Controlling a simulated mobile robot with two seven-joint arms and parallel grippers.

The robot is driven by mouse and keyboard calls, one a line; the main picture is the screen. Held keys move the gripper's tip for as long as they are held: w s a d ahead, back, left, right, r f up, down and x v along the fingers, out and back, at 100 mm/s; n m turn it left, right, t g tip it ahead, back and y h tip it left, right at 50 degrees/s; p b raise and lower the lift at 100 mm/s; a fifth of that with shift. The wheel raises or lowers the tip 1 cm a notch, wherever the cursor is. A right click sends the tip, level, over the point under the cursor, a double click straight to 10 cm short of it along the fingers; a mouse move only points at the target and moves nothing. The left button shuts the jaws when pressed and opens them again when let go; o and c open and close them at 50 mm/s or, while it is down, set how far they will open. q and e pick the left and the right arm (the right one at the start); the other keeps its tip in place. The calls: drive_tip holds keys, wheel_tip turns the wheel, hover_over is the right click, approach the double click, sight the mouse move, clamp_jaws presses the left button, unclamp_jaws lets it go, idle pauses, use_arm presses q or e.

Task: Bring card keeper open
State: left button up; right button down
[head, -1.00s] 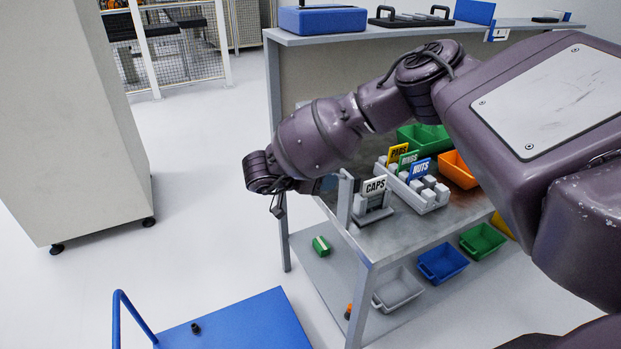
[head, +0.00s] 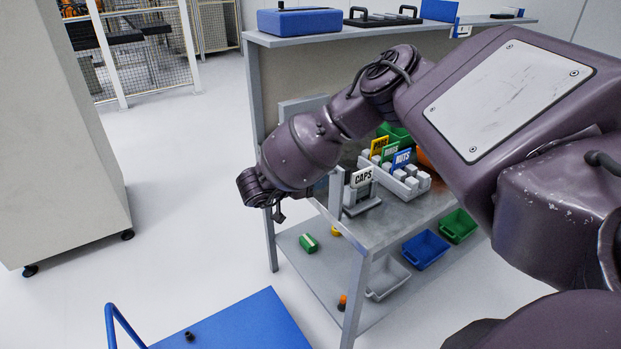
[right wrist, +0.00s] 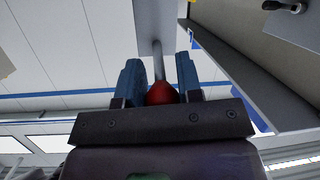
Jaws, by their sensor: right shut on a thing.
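A white CAPS card (head: 363,177) stands in a grey holder (head: 362,203) at the left end of the workbench. My right arm reaches in from the right over the bench. Its gripper (head: 279,213) hangs off the bench's left end, mostly hidden by the wrist. In the right wrist view the blue fingers (right wrist: 160,82) are shut around a red knob (right wrist: 160,94) on a grey rod (right wrist: 157,62). The rod runs up to a grey plate. I cannot tell which part is the card keeper. My left gripper is not in view.
The bench's lower shelf (head: 325,275) holds blue, green and grey bins and a small green box (head: 308,243). A blue cart (head: 240,325) stands at front left. A tall grey cabinet (head: 60,140) stands at far left. The floor between is clear.

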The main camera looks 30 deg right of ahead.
drive_tip(key=shift+d+r, duration=0.1)
drive_tip(key=shift+d, duration=0.15)
drive_tip(key=c, duration=0.8)
unclamp_jaws()
drive_tip(key=shift+d, duration=0.15)
drive_tip(key=shift+c, duration=0.2)
drive_tip(key=shift+a, duration=0.25)
drive_tip(key=v, duration=1)
drive_tip(key=shift+a, duration=0.25)
